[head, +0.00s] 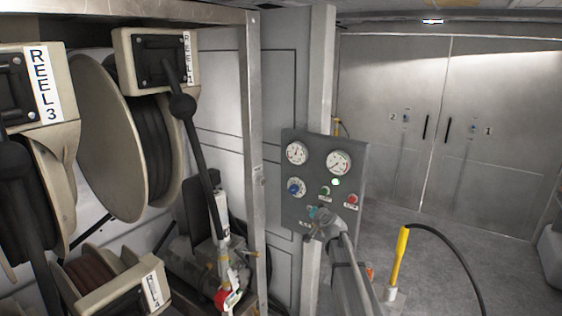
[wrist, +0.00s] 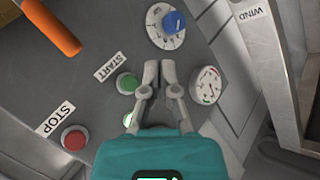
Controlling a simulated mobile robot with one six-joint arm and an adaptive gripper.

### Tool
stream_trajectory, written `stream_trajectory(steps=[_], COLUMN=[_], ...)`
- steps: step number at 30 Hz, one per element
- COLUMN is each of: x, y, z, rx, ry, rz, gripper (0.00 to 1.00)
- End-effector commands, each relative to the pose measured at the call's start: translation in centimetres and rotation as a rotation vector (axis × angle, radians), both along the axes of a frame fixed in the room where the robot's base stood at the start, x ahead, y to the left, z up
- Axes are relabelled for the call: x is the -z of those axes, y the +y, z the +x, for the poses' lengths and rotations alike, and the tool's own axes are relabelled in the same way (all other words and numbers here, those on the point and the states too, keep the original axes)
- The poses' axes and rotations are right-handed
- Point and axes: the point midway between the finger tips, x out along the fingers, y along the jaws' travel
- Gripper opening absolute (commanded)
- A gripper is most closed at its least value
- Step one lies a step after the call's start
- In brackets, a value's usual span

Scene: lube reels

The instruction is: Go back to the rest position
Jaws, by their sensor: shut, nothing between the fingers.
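My gripper (head: 318,214) is in front of the lower part of the grey control panel (head: 290,215) in the head view. In the wrist view its two fingers (wrist: 158,72) are together and empty, over the panel face between the green START button (wrist: 127,83) and a white gauge (wrist: 206,86). I cannot tell whether the fingertips touch the panel. The red STOP button (wrist: 74,138) is at lower left. A blue knob (wrist: 174,22) is above the fingertips. A green lamp (head: 336,182) is lit on the panel.
Hose reels, including REEL 1 (head: 187,60) and REEL 3 (head: 45,85), fill the left side behind a metal frame post (head: 254,150). A yellow-handled nozzle (head: 398,258) with a black hose stands at right. Closed double doors (head: 445,120) are behind open floor.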

Motion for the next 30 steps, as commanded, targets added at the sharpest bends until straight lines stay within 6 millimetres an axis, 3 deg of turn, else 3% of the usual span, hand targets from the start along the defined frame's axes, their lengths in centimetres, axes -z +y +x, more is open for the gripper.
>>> stream_trajectory(steps=[6,13,24,30], x=[3.7,8.4,13.4,14.1], y=[2.5,3.4,0.5,-1.3], z=[-7.3,-16.5,-32.7,-38.6], rx=[-0.152,-0.28,-0.34,-0.314], ry=[0.189,0.463,0.958,1.15], rz=[-0.112,-0.251,-0.461,-0.531], gripper=[0.0,0.0,0.0,0.0])
